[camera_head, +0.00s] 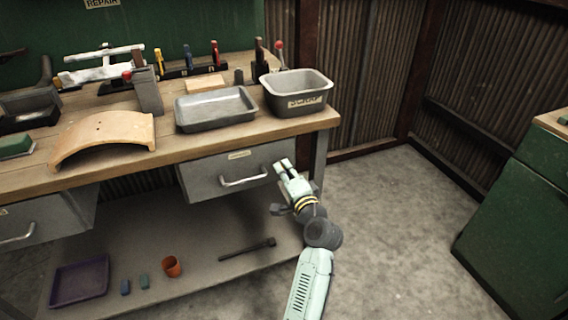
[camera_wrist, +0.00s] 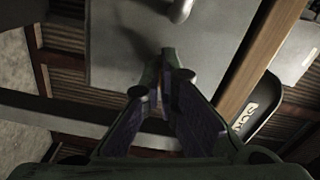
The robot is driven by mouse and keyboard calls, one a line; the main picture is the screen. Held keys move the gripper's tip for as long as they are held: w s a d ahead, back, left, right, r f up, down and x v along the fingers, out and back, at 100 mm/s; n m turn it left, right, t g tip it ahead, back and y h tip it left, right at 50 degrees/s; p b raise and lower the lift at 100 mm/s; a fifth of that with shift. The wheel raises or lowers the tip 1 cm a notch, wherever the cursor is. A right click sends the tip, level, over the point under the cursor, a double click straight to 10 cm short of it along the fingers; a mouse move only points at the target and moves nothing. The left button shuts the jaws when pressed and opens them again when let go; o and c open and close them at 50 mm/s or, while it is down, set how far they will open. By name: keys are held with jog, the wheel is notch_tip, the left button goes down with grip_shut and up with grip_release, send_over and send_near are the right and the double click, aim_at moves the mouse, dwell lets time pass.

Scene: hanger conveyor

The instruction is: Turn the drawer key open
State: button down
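The right-hand drawer (camera_head: 212,183) is a grey metal box under the workbench, with a pale label and a bar handle (camera_head: 244,182). It looks closed. My gripper (camera_head: 283,163) is at the right end of its front, right of the handle. In the wrist view, my gripper (camera_wrist: 169,64) points at the grey drawer front (camera_wrist: 118,48), with the handle (camera_wrist: 181,10) at the top.
The wooden bench (camera_head: 180,147) carries a grey tray (camera_head: 215,108), a scrap bin (camera_head: 297,92) and a curved wooden piece (camera_head: 102,137). The lower shelf holds a purple tray (camera_head: 80,281), an orange cup (camera_head: 171,266) and a hammer (camera_head: 248,250). The floor on the right is clear, before a green cabinet (camera_head: 515,230).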

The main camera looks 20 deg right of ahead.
jog(key=shift+m+p, duration=0.75)
jog(key=shift+m, duration=0.55)
jog(key=c, duration=1.9)
grip_release()
jog(key=shift+s, duration=0.15)
jog(key=s, duration=1.1)
jog(key=shift+s+d, duration=0.2)
jog(key=shift+s, duration=0.2)
